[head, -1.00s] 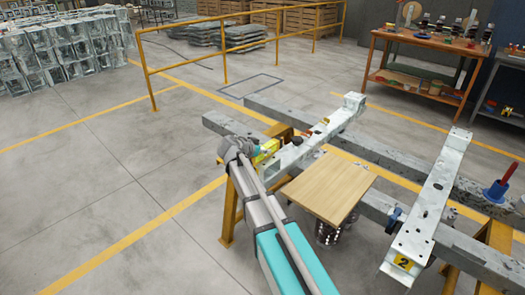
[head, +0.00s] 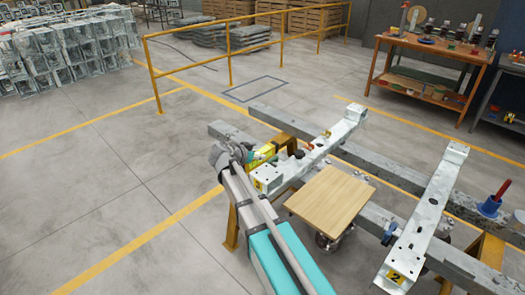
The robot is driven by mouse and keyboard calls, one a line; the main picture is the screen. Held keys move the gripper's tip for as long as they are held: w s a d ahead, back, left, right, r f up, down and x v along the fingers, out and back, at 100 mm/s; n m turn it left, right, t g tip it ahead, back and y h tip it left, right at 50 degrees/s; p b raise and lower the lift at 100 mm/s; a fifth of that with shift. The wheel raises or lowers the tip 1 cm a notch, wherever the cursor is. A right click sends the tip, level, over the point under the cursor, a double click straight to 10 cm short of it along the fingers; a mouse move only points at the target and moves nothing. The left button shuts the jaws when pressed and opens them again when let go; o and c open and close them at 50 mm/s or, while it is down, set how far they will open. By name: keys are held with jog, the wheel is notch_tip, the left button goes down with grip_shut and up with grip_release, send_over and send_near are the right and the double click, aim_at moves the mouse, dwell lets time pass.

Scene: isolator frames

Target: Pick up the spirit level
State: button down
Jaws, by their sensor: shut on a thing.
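The spirit level (head: 262,155) looks like a small yellow bar, partly hidden by my gripper. It is just left of the near part of the left pale frame beam (head: 318,150). My gripper (head: 250,156) is shut on the spirit level at the end of my arm, which comes up from the bottom of the head view. The fingers are small and partly hidden here. I cannot tell whether the level is clear of the beam or touching it.
A second pale beam (head: 428,215) with a yellow "2" plate lies to the right across long grey beams on yellow trestles. A wooden-topped cart (head: 329,196) stands between them. A yellow railing (head: 205,69) and a workbench (head: 432,52) are behind.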

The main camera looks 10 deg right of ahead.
aim_at(247, 170)
jog(key=v, duration=0.2)
jog(key=s+p+v, duration=0.1)
jog(key=v, duration=0.2)
jog(key=p+v, duration=0.1)
jog(key=v, duration=0.2)
jog(key=shift+s+d+f, duration=0.2)
jog(key=shift+d+f, duration=0.05)
jog(key=shift+f, duration=0.1)
dwell(0.3)
jog(key=shift+d, duration=0.15)
